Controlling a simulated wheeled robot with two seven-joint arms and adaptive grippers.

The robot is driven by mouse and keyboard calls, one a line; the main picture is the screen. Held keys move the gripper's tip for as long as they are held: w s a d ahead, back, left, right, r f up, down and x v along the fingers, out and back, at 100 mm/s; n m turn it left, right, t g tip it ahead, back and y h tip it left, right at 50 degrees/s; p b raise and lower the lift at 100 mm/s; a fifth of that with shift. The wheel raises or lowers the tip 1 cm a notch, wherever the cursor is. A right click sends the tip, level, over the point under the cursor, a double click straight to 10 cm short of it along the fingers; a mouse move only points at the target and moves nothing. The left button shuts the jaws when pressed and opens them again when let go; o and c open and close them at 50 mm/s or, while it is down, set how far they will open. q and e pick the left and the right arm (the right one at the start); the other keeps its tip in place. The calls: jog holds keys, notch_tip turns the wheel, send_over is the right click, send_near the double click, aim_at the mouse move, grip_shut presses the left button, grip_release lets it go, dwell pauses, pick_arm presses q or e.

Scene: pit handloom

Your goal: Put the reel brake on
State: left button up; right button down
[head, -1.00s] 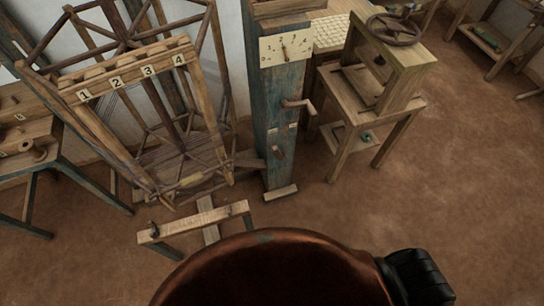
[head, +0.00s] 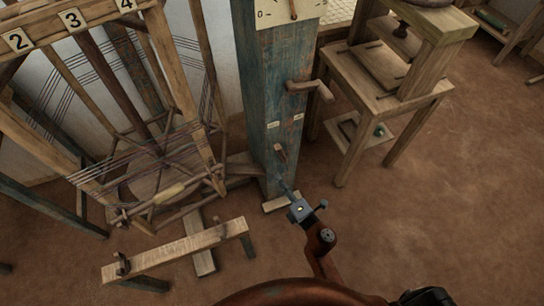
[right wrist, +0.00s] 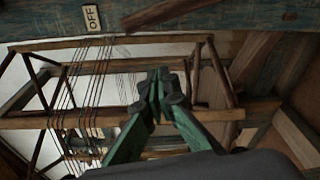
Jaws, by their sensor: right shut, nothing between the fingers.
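The reel brake is a short wooden lever (head: 280,152) on the front of the blue post (head: 268,90), below two small pale labels. In the right wrist view the label that I can read says OFF (right wrist: 92,18), and the brown lever (right wrist: 165,13) slants across the post at the top edge, its tip near that label. My right gripper (head: 284,186) is just below the lever in the head view, apart from it. Its green fingers (right wrist: 160,82) are shut and empty. My left gripper is not in view.
The warp reel (head: 150,130) with threads and a numbered rail stands left of the post. A wooden crank (head: 308,88) sticks out above the lever. A low bench (head: 180,250) stands in front, and a wooden stand (head: 385,95) is at right. The floor at right is clear.

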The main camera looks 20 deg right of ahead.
aim_at(282, 155)
jog(key=shift+r, duration=0.3)
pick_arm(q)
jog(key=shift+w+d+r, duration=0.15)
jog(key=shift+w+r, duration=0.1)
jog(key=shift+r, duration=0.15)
pick_arm(e)
jog(key=w+d, duration=0.2)
jog(key=w, duration=0.7)
jog(key=shift+w+r, duration=0.15)
jog(key=shift+a+r, duration=0.1)
